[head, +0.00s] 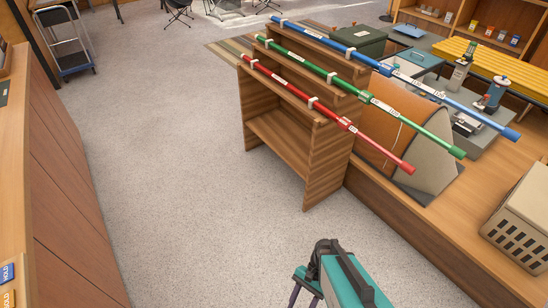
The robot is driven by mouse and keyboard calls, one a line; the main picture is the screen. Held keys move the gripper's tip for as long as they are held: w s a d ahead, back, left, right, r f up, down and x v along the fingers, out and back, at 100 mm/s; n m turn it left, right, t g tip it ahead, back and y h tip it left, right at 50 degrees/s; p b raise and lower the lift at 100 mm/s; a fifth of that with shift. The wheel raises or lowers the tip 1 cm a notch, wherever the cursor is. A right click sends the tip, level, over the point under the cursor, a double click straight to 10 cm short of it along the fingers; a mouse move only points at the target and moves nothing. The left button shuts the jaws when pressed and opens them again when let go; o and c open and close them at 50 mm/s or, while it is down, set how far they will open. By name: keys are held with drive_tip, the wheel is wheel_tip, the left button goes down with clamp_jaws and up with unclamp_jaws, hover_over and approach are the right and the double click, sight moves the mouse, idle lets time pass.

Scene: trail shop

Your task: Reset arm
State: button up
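The teal and dark end part of my arm (345,278) shows at the bottom of the head view, right of centre, over the grey floor. Two dark prongs beside it run off the bottom edge, so I cannot make out the fingertips or whether they hold anything. A red pole (325,115), a green pole (360,95) and a blue pole (395,75) lie side by side in white clips on a stepped wooden rack (318,160), beyond my arm and apart from it.
The poles' right ends overhang a wooden counter (435,240) with an orange and beige pack (388,115). A beige crate (520,215) stands at the right. A wooden counter (60,190) lines the left. The floor (190,190) between is clear.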

drive_tip(key=d+f+n+t+h, duration=0.1)
drive_tip(key=d+n+h, duration=0.3)
drive_tip(key=d+n, duration=0.4)
drive_tip(key=shift+s+f+n+t, duration=0.15)
drive_tip(key=shift+f+n+t, duration=0.3)
drive_tip(key=shift+n, duration=0.15)
